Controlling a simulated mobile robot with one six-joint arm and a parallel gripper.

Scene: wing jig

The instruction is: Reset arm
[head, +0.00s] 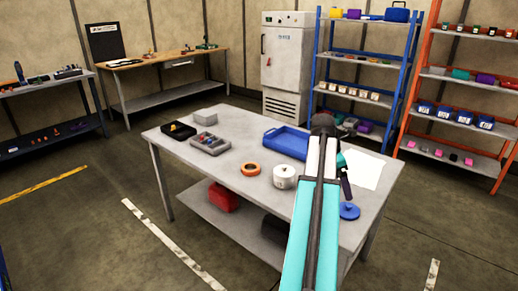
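My arm, with turquoise and white links, reaches up from the bottom of the head view over the right part of the grey table (240,200). Its far end is a dark joint above the table. My gripper (346,188) seems to be the dark part pointing down just right of the arm, largely hidden behind it. Its fingers are too small and covered to tell open from shut. I see nothing clearly held in it.
On the table are a blue tray (286,143), a white round container (284,177), an orange ring (250,169), a blue disc (349,211), a grey divided box (209,144) and a white sheet (366,170). Shelves stand behind.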

